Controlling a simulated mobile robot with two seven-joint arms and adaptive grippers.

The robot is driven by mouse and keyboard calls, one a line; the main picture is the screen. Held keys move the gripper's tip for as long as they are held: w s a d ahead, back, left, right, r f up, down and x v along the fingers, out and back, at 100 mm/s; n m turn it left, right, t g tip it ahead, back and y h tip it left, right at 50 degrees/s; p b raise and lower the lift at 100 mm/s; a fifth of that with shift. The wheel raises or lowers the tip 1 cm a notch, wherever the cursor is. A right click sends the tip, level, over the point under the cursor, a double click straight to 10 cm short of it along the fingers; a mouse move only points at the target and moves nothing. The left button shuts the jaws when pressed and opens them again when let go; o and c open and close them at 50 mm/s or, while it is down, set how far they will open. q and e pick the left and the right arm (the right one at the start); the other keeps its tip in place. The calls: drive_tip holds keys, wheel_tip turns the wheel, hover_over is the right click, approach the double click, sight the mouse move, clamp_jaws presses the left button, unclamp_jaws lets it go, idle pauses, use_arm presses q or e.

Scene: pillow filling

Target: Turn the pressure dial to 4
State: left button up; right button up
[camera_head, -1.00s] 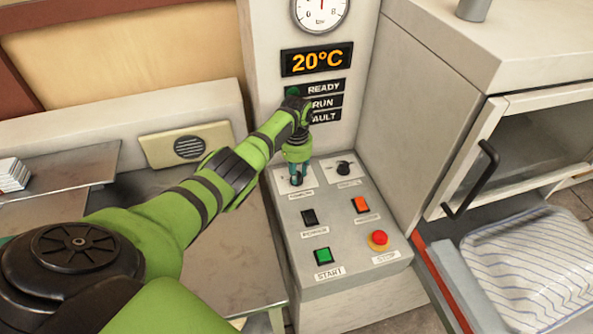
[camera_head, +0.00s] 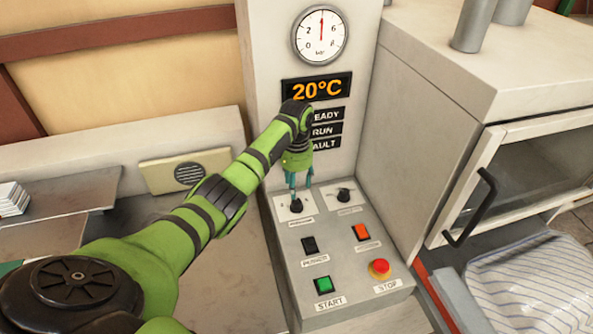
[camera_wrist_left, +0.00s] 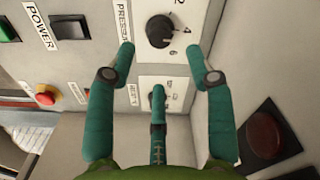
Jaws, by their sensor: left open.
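The pressure dial (camera_head: 296,207) is a black round knob at the back left of the sloped control panel. My left gripper (camera_head: 298,186) is just above the dial, pointing down. In the left wrist view its teal fingers (camera_wrist_left: 163,55) are spread apart, empty, with the dial between and beyond two tips. The gauge (camera_head: 320,36) needle points straight up, between 2 and 6. My right gripper is not in view.
A second black knob (camera_head: 344,195) sits right of the dial. The panel's front holds a black power switch (camera_head: 309,245), an orange switch (camera_head: 362,232), a green start button (camera_head: 323,285) and a red stop button (camera_head: 379,268). A cabinet (camera_head: 430,110) stands close on the right.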

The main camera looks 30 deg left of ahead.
sight(297, 201)
use_arm(q)
wheel_tip(297, 201, up, 5)
drive_tip(key=shift+r, duration=0.2)
drive_tip(key=shift+f, duration=0.1)
idle(0.4)
